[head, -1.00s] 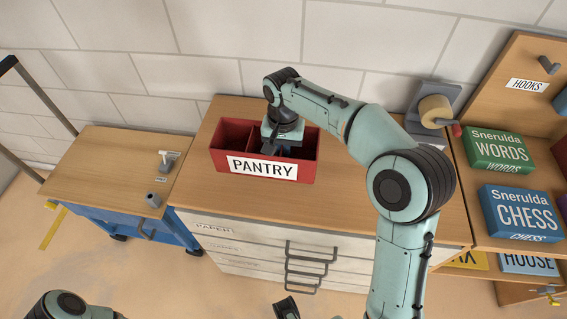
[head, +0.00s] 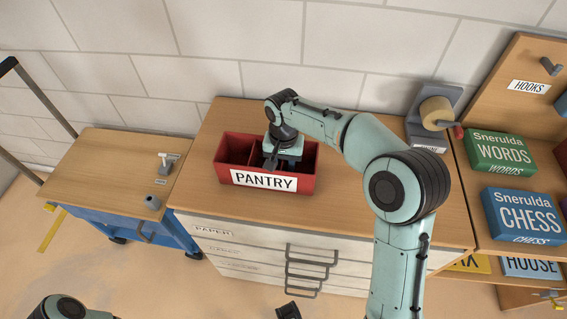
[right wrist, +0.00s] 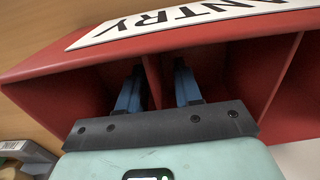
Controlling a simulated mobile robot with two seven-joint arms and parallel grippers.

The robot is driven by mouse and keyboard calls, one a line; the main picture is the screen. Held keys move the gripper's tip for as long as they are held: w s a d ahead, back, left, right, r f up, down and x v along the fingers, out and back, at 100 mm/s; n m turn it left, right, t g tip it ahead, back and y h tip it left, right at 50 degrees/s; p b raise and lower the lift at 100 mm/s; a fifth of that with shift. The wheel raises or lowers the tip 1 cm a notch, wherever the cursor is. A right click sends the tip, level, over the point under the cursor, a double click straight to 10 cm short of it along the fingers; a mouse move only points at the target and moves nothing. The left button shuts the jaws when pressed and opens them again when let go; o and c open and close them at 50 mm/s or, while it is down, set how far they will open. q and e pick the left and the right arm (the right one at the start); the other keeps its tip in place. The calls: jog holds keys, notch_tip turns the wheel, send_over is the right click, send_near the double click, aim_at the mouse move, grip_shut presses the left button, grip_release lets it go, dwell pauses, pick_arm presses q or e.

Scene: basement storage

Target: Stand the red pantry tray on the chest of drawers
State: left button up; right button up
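The red pantry tray (head: 224,172) is upright on the wooden top of the chest of drawers (head: 370,220), its PANTRY label facing me. It looks level and appears to rest there. My right gripper (head: 280,165) reaches down into it from above. In the right wrist view its two blue fingers (right wrist: 158,90) are spread on either side of a divider of the tray (right wrist: 40,85), with a visible gap to the divider on the right. The tips are partly hidden in the compartments. A dark piece at the bottom edge seems to be my left gripper (head: 288,311); its fingers cannot be made out.
A blue workbench with a wooden top (head: 100,165) stands at the left. The chest top is clear around the tray; a tiled wall is behind.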

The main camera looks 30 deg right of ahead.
notch_tip(320, 180, up, 12)
jog(key=shift+r+p, duration=0.15)
jog(key=shift+p, duration=1.05)
